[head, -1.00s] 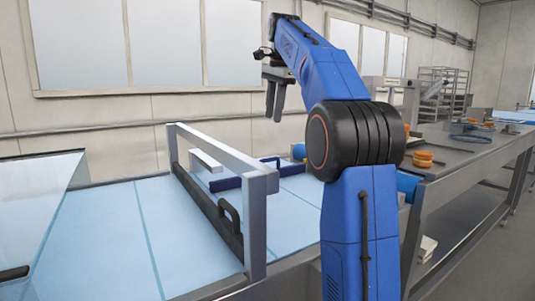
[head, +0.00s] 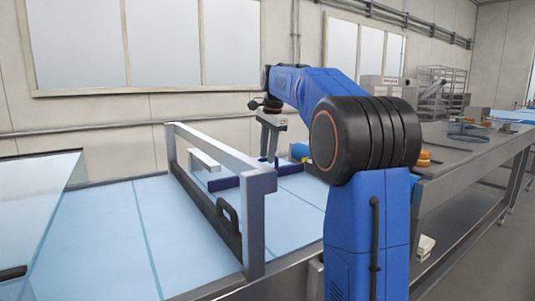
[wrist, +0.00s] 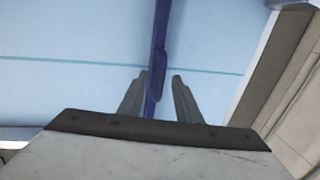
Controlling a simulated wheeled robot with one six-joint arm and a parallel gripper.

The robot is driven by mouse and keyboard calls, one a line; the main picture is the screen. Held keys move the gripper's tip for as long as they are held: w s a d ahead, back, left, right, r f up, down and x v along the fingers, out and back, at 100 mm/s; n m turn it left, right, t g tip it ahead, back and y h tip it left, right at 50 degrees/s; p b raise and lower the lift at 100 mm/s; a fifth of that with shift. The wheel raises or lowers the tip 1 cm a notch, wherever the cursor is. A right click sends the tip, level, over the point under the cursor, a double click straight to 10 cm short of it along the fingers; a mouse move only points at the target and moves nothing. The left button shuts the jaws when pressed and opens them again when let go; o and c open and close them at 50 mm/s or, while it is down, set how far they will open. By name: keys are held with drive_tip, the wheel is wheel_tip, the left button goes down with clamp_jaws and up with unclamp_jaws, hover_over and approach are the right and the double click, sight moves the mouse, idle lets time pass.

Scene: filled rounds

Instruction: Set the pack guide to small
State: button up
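The pack guide appears to be the dark blue bar (head: 225,183) lying over the light blue belt, behind the grey frame. In the wrist view the blue bar (wrist: 160,35) runs from the top edge down between my fingers. My gripper (head: 269,157) points down over the belt, close to the blue parts. In the wrist view my gripper (wrist: 159,76) is open, with a gap on each side of the bar; I cannot tell how far the tips are above or around it. No size marking is readable.
A grey frame (head: 220,160) with a black handle (head: 229,213) spans the light blue belt (head: 105,225). A clear sloped panel (head: 40,200) stands at left. A grey bench (head: 470,150) with orange items (head: 424,158) is at right.

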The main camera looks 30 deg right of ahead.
drive_tip(key=shift+f, duration=0.15)
clamp_jaws()
drive_tip(key=s, duration=1.7)
drive_tip(key=shift+d, duration=0.3)
unclamp_jaws()
drive_tip(key=s+r, duration=0.3)
drive_tip(key=r, duration=1.4)
drive_tip(key=shift+s, duration=0.2)
